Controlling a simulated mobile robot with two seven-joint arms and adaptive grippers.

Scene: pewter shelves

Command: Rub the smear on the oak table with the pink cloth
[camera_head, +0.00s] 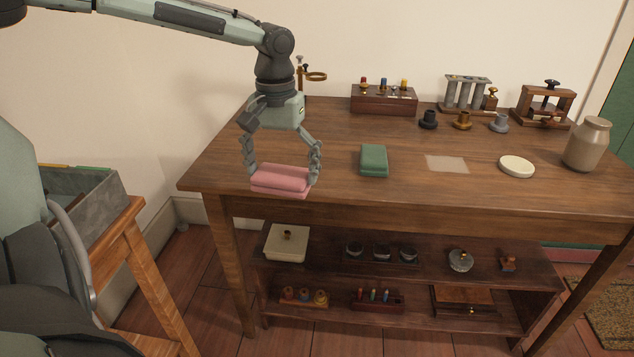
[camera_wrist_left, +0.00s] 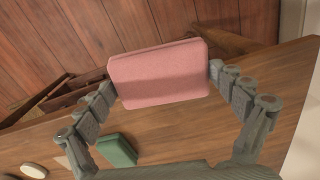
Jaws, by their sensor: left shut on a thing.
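The pink cloth (camera_head: 281,180) is a folded pad at the front left edge of the oak table (camera_head: 330,190). My left gripper (camera_head: 282,170) is shut on it, one finger at each end. In the left wrist view the pink cloth (camera_wrist_left: 158,74) sits between the fingertips of my left gripper (camera_wrist_left: 162,82). I cannot tell whether the cloth touches the table top. The smear (camera_head: 447,163) is a pale, roughly square patch on the table, to the right of the cloth. My right gripper is not in view.
A green folded cloth (camera_head: 374,160) lies between the pink cloth and the smear. A white disc (camera_head: 516,166) and a jar (camera_head: 587,144) stand right of the smear. Wooden racks and small dark pieces line the back. A lower shelf (camera_head: 330,258) holds several items.

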